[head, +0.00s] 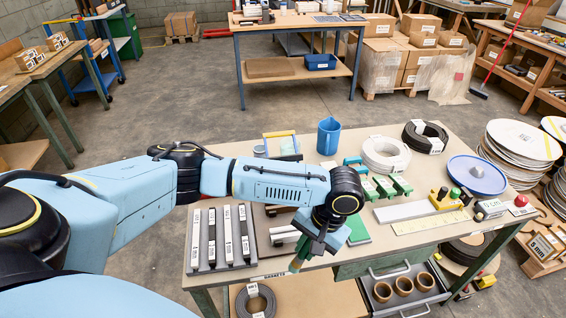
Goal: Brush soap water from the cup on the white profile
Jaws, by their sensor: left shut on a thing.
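My left gripper (320,240) points down at the front edge of the workbench and is shut on a small brush-like thing (296,264) with a green and tan end. The gripper hides most of it. A white coiled profile (378,163) with a label lies on the bench, behind and to the right of the gripper, apart from it. A blue cup (328,137) with a handle stands upright at the back of the bench; its contents cannot be seen. My right gripper is not in view.
A black coil (417,143) lies right of the white one. Green clamp-like parts (384,188), a metal bar (404,211), a yellow press part (447,200) and a blue disc (477,174) fill the right side. A grey slotted rack (221,238) stands front left.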

